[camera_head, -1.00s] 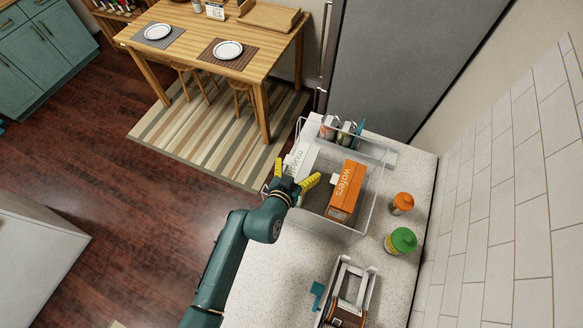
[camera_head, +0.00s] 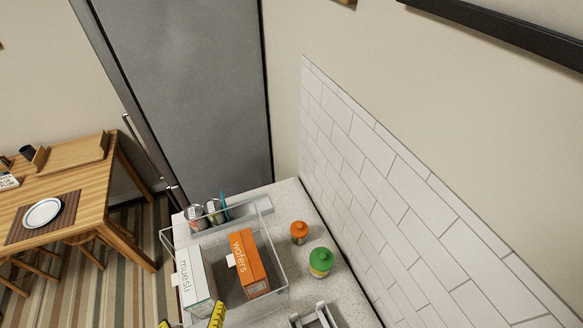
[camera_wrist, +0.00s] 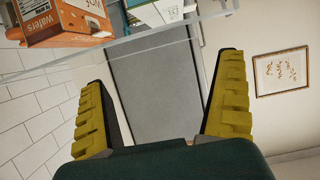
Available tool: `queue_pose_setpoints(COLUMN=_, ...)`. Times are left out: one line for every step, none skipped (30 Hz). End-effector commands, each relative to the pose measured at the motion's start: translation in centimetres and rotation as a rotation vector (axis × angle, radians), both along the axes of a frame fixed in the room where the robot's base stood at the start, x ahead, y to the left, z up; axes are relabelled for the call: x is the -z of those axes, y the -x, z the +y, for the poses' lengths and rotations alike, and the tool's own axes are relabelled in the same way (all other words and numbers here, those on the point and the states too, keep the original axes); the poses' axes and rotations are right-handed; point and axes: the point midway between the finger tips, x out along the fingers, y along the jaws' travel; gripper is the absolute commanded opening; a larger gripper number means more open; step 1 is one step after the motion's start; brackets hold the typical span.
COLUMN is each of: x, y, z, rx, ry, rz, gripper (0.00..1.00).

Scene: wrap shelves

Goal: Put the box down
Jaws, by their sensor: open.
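A white muesli box (camera_head: 193,280) and an orange wafers box (camera_head: 250,265) stand side by side in a clear, open-topped bin (camera_head: 283,247) on the counter. My gripper (camera_head: 191,321) shows only its yellow fingertips at the bottom edge of the head view, near the muesli box's front end. In the wrist view my gripper (camera_wrist: 165,108) is open, with nothing between its fingers. The wafers box (camera_wrist: 65,22) and part of a white box (camera_wrist: 155,12) appear inverted beyond the fingertips, behind the bin's clear wall.
Cans (camera_head: 213,211) stand in a clear holder behind the bin. An orange-lidded jar (camera_head: 299,232) and a green-lidded jar (camera_head: 320,262) stand to its right, near the tiled wall (camera_head: 370,165). A grey fridge (camera_head: 190,90) rises behind. A metal-framed rack (camera_head: 315,317) is partly cut off below.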

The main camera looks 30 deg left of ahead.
Motion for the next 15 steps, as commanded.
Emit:
queue_pose_setpoints(x=-1.9, y=-1.9, z=0.0, rx=0.044, ry=-0.034, rz=-0.02, gripper=1.0)
queue_pose_setpoints(x=-3.3, y=-3.5, z=-0.3, rx=0.082, ry=-0.057, rz=-0.034, gripper=1.0)
queue_pose_setpoints(x=-5.7, y=-6.0, z=-1.0, rx=0.143, ry=-0.093, rz=-0.06, gripper=1.0)
queue_pose_setpoints(x=-7.8, y=-8.0, z=-1.8, rx=0.195, ry=-0.121, rz=-0.083, gripper=1.0)
queue_pose_setpoints(x=-10.0, y=-10.2, z=-3.0, rx=0.249, ry=-0.152, rz=-0.109, gripper=1.0)
queue_pose_setpoints(x=-13.2, y=-12.9, z=-5.0, rx=0.322, ry=-0.188, rz=-0.148, gripper=1.0)
queue_pose_setpoints(x=-15.6, y=-14.7, z=-6.7, rx=0.375, ry=-0.213, rz=-0.179, gripper=1.0)
queue_pose_setpoints(x=-17.9, y=-16.3, z=-8.6, rx=0.424, ry=-0.236, rz=-0.21, gripper=1.0)
queue_pose_setpoints(x=-21.1, y=-18.0, z=-11.3, rx=0.486, ry=-0.264, rz=-0.257, gripper=1.0)
queue_pose_setpoints(x=-23.5, y=-19.1, z=-13.5, rx=0.532, ry=-0.283, rz=-0.294, gripper=1.0)
queue_pose_setpoints(x=-25.8, y=-19.9, z=-15.8, rx=0.576, ry=-0.298, rz=-0.332, gripper=1.0)
queue_pose_setpoints(x=-28.9, y=-20.6, z=-19.0, rx=0.632, ry=-0.316, rz=-0.386, gripper=1.0)
queue_pose_setpoints(x=-31.1, y=-20.9, z=-21.3, rx=0.671, ry=-0.323, rz=-0.429, gripper=1.0)
queue_pose_setpoints(x=-33.3, y=-20.9, z=-23.6, rx=0.707, ry=-0.33, rz=-0.469, gripper=1.0)
queue_pose_setpoints(x=-35.8, y=-20.7, z=-26.3, rx=0.749, ry=-0.333, rz=-0.521, gripper=1.0)
